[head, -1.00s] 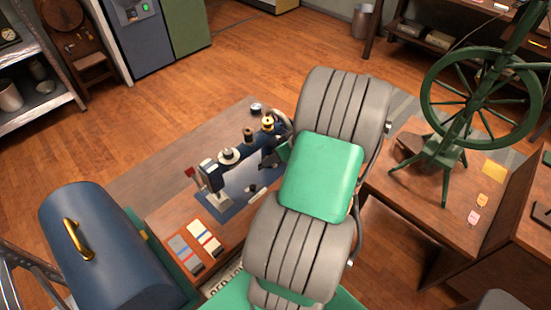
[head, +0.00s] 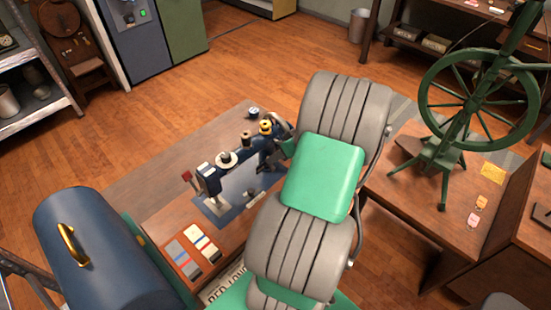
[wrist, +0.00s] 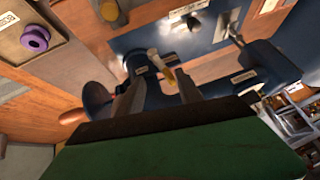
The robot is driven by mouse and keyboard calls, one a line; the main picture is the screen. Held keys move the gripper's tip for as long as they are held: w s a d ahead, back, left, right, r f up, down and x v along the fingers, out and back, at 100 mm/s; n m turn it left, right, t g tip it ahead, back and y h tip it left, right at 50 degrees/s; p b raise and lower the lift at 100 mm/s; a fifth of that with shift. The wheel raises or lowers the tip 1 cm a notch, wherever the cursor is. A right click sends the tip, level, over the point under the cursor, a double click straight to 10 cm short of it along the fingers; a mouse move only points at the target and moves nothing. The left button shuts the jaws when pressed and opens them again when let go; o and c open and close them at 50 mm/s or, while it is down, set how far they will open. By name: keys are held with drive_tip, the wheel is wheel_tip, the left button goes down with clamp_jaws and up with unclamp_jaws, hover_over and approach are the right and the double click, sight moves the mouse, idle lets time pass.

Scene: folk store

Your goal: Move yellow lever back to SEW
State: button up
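The dark blue sewing machine (head: 213,180) stands on a wooden bench, with spools on top and a small red part at its left end. In the wrist view a small yellow lever (wrist: 168,75) sits on the blue machine body (wrist: 155,92), next to a small pale label I cannot read. My gripper (wrist: 160,85) is open, its two grey fingers one on each side of the lever. I cannot tell whether either finger touches it. In the head view my arm hides most of the gripper at the machine's right end, and the lever cannot be made out.
A purple spool (wrist: 35,39) sits on a labelled plate in the wrist view. A blue case with a gold handle (head: 95,245) is at the left, a green spinning wheel (head: 478,93) at the right. Sample cards (head: 192,254) lie on the bench front.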

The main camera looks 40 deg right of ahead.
drive_tip(key=d, duration=0.1)
drive_tip(key=d+b, duration=0.1)
drive_tip(key=shift+d+f, duration=0.3)
drive_tip(key=shift+f, duration=0.1)
drive_tip(key=shift+a, duration=0.1)
idle(0.3)
drive_tip(key=shift+a+r, duration=0.2)
drive_tip(key=shift+a, duration=0.15)
drive_tip(key=p+v, duration=0.3)
drive_tip(key=v, duration=0.5)
drive_tip(key=shift+p, duration=0.4)
idle(0.5)
